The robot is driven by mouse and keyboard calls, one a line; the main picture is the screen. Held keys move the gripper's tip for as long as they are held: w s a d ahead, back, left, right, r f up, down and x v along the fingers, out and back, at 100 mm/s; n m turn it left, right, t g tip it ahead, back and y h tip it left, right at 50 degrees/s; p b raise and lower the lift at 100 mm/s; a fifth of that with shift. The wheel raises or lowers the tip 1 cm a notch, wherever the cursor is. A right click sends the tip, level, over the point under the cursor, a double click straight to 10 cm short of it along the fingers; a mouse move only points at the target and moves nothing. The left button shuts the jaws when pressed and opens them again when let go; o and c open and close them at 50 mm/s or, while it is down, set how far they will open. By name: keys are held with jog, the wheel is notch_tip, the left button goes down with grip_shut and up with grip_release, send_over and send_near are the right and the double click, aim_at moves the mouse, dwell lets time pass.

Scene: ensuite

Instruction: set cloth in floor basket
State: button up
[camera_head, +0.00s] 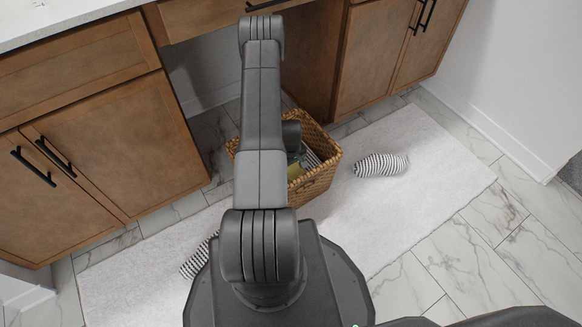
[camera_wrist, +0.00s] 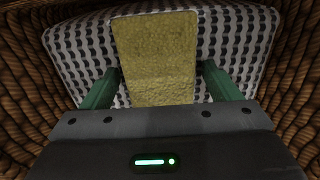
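A yellow, rough-textured cloth (camera_wrist: 155,60) lies between the two green fingers of my gripper (camera_wrist: 158,68) in the wrist view. The fingertips are at its two sides, and I cannot tell whether they press on it. Behind it is a pale cloth (camera_wrist: 225,40) with dark marks, inside the basket. The woven floor basket (camera_head: 318,182) stands on the rug in the head view, and a bit of the yellow cloth (camera_head: 295,171) shows inside it. My arm hides part of the basket, and my gripper is down in it.
A striped rolled cloth (camera_head: 381,165) lies on the white rug (camera_head: 425,190) right of the basket. Another striped cloth (camera_head: 196,262) lies at the left, partly hidden by my base. Wooden cabinets (camera_head: 110,150) stand behind.

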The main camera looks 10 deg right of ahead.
jog(key=shift+r, duration=0.1)
notch_tip(320, 180, up, 12)
jog(key=p, duration=0.3)
jog(key=shift+p, duration=0.4)
